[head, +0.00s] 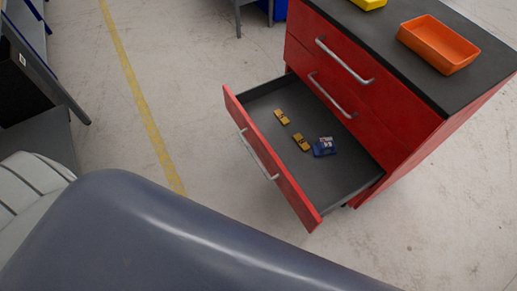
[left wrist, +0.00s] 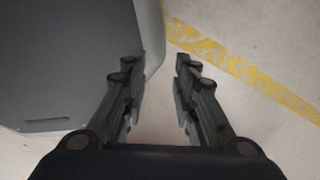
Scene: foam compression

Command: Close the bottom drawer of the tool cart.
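The red tool cart (head: 375,110) stands at the upper right of the head view. Its bottom drawer (head: 272,160) is pulled out toward the lower left, with a silver bar handle (head: 257,155) on its red front. Two small yellow items (head: 301,141) and a blue item (head: 323,146) lie inside on the grey drawer floor. The two drawers above look shut. My left gripper (left wrist: 163,85) shows in the left wrist view with its fingers apart and nothing between them, above the pale floor. Neither gripper shows in the head view.
An orange bin (head: 438,43) and part of a yellow one (head: 368,3) sit on the cart's dark top. A yellow line (head: 138,88) runs along the floor left of the drawer. Dark furniture stands at the left edge. Floor between line and drawer is clear.

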